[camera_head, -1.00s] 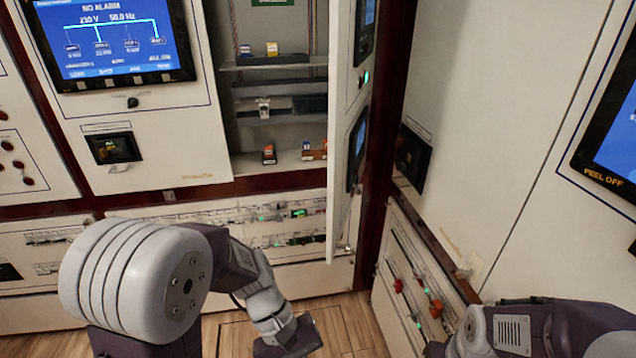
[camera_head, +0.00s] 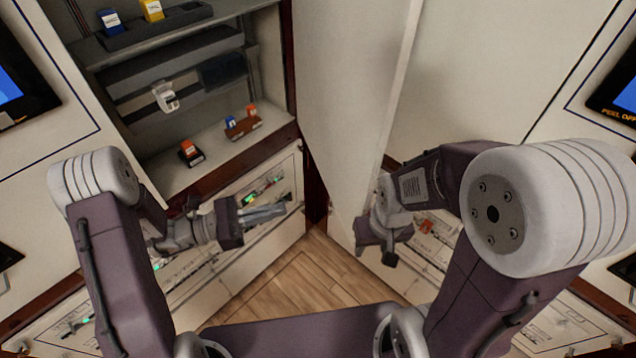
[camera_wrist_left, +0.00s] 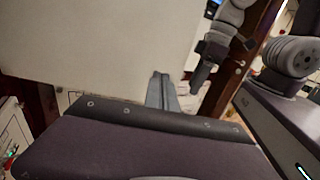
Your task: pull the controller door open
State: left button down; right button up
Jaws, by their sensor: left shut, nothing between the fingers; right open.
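The controller door (camera_head: 345,110) stands wide open in the head view. Its plain white inner face is toward me, to the right of the open compartment. My left gripper (camera_head: 268,213) is shut and empty in front of the lower panel, left of the door and apart from it. In the left wrist view, its closed fingers (camera_wrist_left: 163,92) point toward a large white panel (camera_wrist_left: 100,45). My right gripper (camera_head: 388,258) is open, low beside the door's free edge. I cannot tell whether it touches the door. The door's outer face and handle are hidden.
A lower breaker panel (camera_head: 215,255) lies behind my left arm. Bare wooden floor (camera_head: 310,275) shows between my arms.

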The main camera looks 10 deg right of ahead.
pick_arm(q)
jog(key=d, duration=0.2)
jog(key=p, duration=0.4)
send_near(349, 193)
jog(key=d, duration=0.6)
jog(key=shift+w+r, duration=0.25)
jog(key=shift+w, duration=0.05)
jog(key=shift+w+d+f, duration=0.1)
jog(key=shift+w+d, duration=0.1)
jog(key=shift+d, duration=0.25)
pick_arm(e)
jog(key=r, duration=0.1)
jog(key=d+r, duration=0.1)
jog(key=r, duration=0.2)
jog(key=shift+s+d+r, duration=0.15)
jog(key=shift+s+d, duration=0.1)
jog(key=shift+s, duration=0.05)
